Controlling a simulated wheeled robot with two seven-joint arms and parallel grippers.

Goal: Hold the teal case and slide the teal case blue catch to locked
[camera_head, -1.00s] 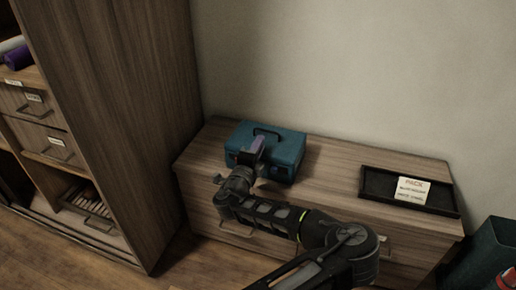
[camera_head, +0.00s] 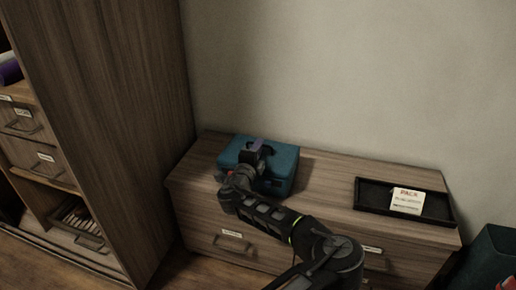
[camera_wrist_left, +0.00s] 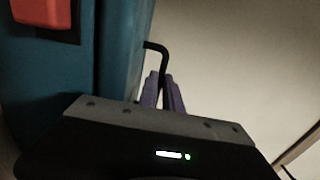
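The teal case (camera_head: 285,164) stands upright on the cabinet top in the head view. Its side fills the left of the left wrist view (camera_wrist_left: 120,45). A red catch (camera_wrist_left: 45,14) shows on its front there. I cannot make out the blue catch. My left gripper (camera_head: 258,146) is at the case's top, by the black handle. In the left wrist view its two purple fingers (camera_wrist_left: 163,86) are close together with the handle (camera_wrist_left: 156,46) between them, and they look shut on it. My right gripper is in no view.
A black tray (camera_head: 372,206) with a paper note (camera_head: 407,200) lies on the right of the wooden cabinet (camera_head: 330,185). A tall wooden shelf unit (camera_head: 100,120) stands at the left. A dark teal bin (camera_head: 490,262) is at the lower right. The cabinet top between case and tray is clear.

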